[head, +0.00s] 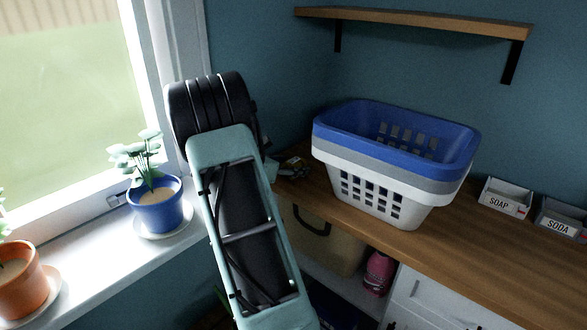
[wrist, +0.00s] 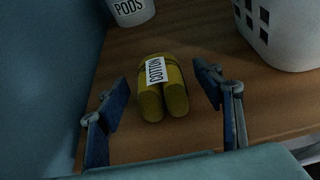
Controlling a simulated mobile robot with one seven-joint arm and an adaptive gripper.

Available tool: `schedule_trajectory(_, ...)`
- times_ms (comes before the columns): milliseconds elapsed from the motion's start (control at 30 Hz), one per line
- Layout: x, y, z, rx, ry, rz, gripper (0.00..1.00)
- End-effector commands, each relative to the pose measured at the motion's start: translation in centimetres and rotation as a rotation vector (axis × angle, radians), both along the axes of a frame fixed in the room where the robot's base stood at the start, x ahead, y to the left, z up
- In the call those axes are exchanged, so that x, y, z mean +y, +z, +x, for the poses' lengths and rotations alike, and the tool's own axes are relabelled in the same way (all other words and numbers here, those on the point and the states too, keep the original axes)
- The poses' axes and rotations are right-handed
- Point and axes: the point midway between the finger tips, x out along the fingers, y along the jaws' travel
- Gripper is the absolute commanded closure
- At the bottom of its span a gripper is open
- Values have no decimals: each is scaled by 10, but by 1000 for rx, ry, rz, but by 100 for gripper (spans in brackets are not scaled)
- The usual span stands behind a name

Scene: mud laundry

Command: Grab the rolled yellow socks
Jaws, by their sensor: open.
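The rolled yellow socks (wrist: 175,97) lie on the wooden counter in the wrist view, with a white label reading COTTON around them. My gripper (wrist: 163,102) is open, with one blue finger to the left of the socks and one to the right. There is a gap between the socks and each finger, and the gripper holds nothing.
A white PODS container (wrist: 131,10) stands behind the socks. Stacked laundry baskets (head: 372,190) stand on the counter (head: 455,230) to the right. SOAP (head: 505,197) and SODA (head: 560,218) boxes are farther right. A blue plant pot (head: 157,207) is on the windowsill, left of my arm.

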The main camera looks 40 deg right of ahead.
Motion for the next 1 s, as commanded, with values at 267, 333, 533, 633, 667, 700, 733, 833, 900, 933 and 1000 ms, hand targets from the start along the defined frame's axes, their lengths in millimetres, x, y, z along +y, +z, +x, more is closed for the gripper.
schedule_trajectory(267, -31, -12, 3, 0, -1, 1, 39)
schedule_trajectory(333, -33, -13, 3, 1, -1, 2, 39)
schedule_trajectory(533, -32, -12, 3, 0, -1, 1, 42)
schedule_trajectory(633, -32, -12, 3, 0, -1, 1, 53)
schedule_trajectory(667, -32, -12, 3, 0, -1, 1, 57)
schedule_trajectory(700, -32, -12, 3, 0, -1, 1, 61)
schedule_trajectory(733, -32, -12, 3, 0, -1, 1, 64)
schedule_trajectory(833, -32, -12, 3, 0, -1, 1, 76)
schedule_trajectory(900, -32, -12, 3, 0, -1, 1, 83)
schedule_trajectory(933, -32, -12, 3, -1, -1, 0, 85)
schedule_trajectory(1000, -32, -12, 3, -1, -1, 0, 85)
